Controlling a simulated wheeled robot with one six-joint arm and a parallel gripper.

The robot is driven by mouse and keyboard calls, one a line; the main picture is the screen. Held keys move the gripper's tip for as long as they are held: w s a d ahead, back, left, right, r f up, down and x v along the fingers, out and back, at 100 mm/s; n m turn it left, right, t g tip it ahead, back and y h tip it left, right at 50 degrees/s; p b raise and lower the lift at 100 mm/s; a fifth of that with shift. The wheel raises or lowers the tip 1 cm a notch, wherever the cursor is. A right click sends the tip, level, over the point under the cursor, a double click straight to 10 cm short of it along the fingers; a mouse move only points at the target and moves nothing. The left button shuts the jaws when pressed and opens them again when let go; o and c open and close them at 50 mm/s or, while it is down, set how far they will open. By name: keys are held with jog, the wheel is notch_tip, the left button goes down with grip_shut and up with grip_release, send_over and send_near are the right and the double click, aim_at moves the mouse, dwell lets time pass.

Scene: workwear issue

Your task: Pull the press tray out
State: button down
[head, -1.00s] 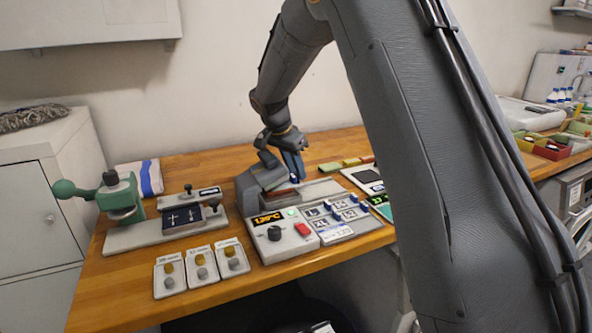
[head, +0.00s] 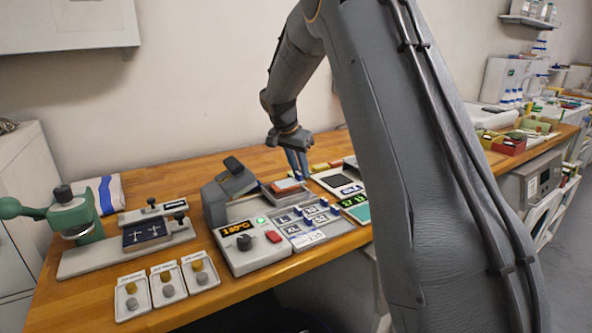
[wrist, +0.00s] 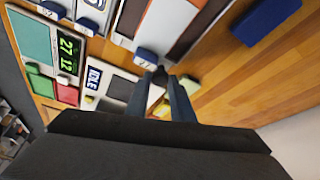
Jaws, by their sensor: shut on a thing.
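The heat press (head: 232,188) stands on the wooden bench, with its dark upper part raised and tilted. Its press tray (head: 272,193) sticks out to the right of it, bearing an orange and white piece (head: 287,185). My gripper (head: 302,177) is at the tray's outer end, its blue fingers pointing down. In the wrist view my gripper (wrist: 160,84) is shut on a small dark knob (wrist: 160,73) at the tray's end. The fingers hide part of the knob.
The control box (head: 248,245) with an orange display and red button is in front of the press. Blue-tabbed compartments (head: 305,228) and a dark-screened device (head: 342,183) lie to the right. A green hand press (head: 70,215) stands left. Yellow blocks (head: 322,166) lie behind.

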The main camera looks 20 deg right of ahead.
jog(key=c, duration=1.6)
grip_release()
jog(key=shift+o, duration=0.2)
jog(key=b+v, duration=0.1)
jog(key=v, duration=0.7)
jog(key=shift+f, duration=0.1)
